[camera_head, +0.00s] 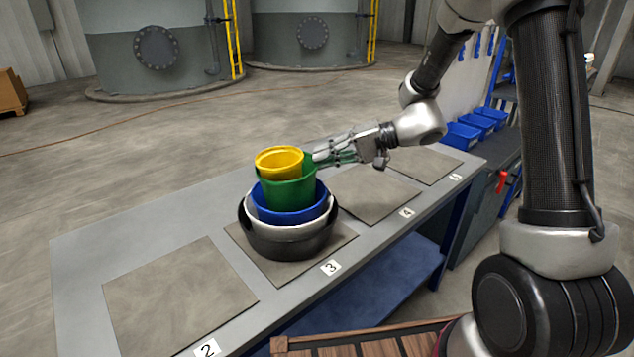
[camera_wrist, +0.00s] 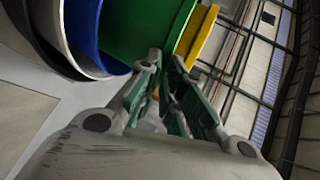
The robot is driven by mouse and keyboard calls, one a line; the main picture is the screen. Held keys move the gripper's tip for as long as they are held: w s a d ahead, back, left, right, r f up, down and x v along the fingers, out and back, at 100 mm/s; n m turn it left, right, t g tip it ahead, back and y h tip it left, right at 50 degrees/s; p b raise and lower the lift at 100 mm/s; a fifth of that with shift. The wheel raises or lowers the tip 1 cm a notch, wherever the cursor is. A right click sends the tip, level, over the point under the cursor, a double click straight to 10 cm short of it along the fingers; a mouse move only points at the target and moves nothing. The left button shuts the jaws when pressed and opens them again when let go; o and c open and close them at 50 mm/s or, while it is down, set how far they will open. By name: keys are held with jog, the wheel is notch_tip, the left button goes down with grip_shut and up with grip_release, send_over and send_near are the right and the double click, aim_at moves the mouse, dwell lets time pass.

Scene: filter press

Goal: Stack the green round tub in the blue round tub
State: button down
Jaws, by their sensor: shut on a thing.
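The green round tub (camera_head: 289,193) is upright, with its lower part inside the blue round tub (camera_head: 289,213) or just above it; I cannot tell if it rests there. A smaller yellow tub (camera_head: 279,161) sits in the green tub and sticks up above its rim. My gripper (camera_head: 322,158) reaches in from the right and is shut on the green tub's wall near the rim. In the wrist view the fingers (camera_wrist: 165,85) meet at the green tub (camera_wrist: 138,30), with the yellow tub (camera_wrist: 196,42) to the right and the blue tub (camera_wrist: 92,40) to the left.
The blue tub sits in a white tub (camera_head: 289,231), inside a black tub (camera_head: 290,244) on the mat at label 3. The mats at label 2 (camera_head: 179,296) and label 4 (camera_head: 372,197) are bare. Blue bins (camera_head: 462,135) stand behind the table's right end.

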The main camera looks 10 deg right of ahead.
notch_tip(320, 180, down, 4)
jog(key=shift+f, duration=0.25)
jog(key=c, duration=1.8)
grip_release()
jog(key=shift+c, duration=0.2)
jog(key=v, duration=1.1)
jog(key=s+d+f+m+g+h, duration=0.1)
jog(key=s+d+g+h, duration=0.15)
jog(key=s+d, duration=0.35)
jog(key=s+d+f+m+g+h, duration=0.15)
jog(key=s+d+h, duration=0.25)
jog(key=s, duration=0.4)
jog(key=s+d+r+n+t+h, duration=0.1)
jog(key=s+d+r+t+h, duration=0.2)
jog(key=r, duration=0.3)
jog(key=s+d+r+n+t+h, duration=0.2)
jog(key=s+d+r+t+h, duration=0.1)
jog(key=s+r, duration=0.3)
jog(key=shift+s+r+h, duration=0.35)
jog(key=shift+r+h, duration=0.2)
